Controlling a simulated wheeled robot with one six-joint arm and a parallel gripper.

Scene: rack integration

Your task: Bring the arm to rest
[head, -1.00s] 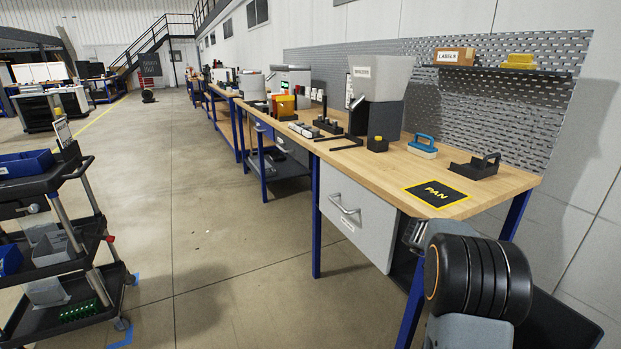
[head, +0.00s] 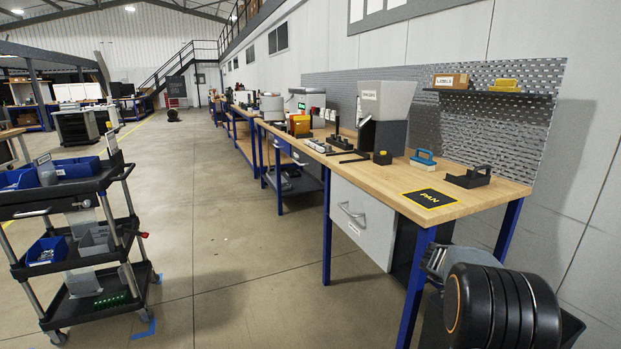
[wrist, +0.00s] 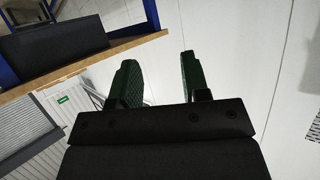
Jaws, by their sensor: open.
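My gripper (wrist: 157,80) shows in the wrist view with its two dark green fingers apart and nothing between them. Behind the fingers are a pale wall and, at the upper left, a wooden edge with blue frame parts. In the head view, a black ribbed, rounded part of my arm (head: 505,305) fills the lower right, in front of the near end of the workbench (head: 440,210). The fingers cannot be made out in the head view.
The bench carries a black PAN mat (head: 430,199), a blue-handled tool (head: 423,160), a black holder (head: 470,177) and a grey hopper (head: 385,105). A dark cart (head: 95,255) with blue bins stands at the left. The concrete floor (head: 230,240) between cart and bench is clear.

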